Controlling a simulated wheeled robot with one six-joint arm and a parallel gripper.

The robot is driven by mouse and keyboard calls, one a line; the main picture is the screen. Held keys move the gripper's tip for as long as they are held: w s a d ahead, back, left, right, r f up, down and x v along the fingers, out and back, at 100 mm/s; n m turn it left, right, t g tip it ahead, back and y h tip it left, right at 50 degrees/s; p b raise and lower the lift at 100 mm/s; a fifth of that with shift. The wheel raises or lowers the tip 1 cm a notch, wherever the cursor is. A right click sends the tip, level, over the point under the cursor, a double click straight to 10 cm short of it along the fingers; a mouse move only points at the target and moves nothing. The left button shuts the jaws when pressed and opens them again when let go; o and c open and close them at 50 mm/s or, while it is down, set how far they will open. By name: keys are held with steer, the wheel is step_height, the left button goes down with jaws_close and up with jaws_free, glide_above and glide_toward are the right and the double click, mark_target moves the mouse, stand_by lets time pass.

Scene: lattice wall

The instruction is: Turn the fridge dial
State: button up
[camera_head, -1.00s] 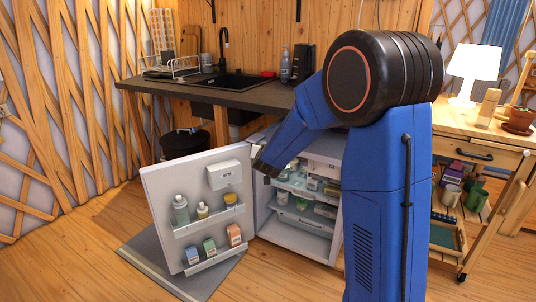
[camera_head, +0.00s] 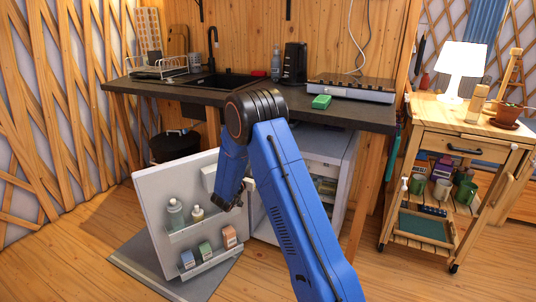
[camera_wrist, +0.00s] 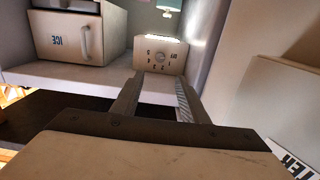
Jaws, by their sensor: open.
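The fridge (camera_head: 331,143) stands under the counter with its door (camera_head: 152,190) swung open to the left. The fridge dial (camera_wrist: 159,57) shows in the wrist view on a small pale box with marks around it, at the back between and beyond my fingertips. In the head view my arm hides this part of the fridge. My gripper (camera_wrist: 157,88) is open and empty, with its two fingers pointing toward the dial box and apparently short of it. In the head view my gripper (camera_head: 234,204) is low, in front of the door's inner side.
A white ICE compartment (camera_wrist: 75,35) with a handle is left of the dial. A pale panel (camera_wrist: 275,95) stands close at the right in the wrist view. Bottles (camera_head: 175,213) and cartons (camera_head: 205,250) fill the door shelves. The counter (camera_head: 250,103) overhangs the fridge.

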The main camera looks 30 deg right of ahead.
steer(key=x, duration=1.7)
steer(key=shift+r, duration=0.1)
steer(key=shift+c, duration=0.6)
jaws_close()
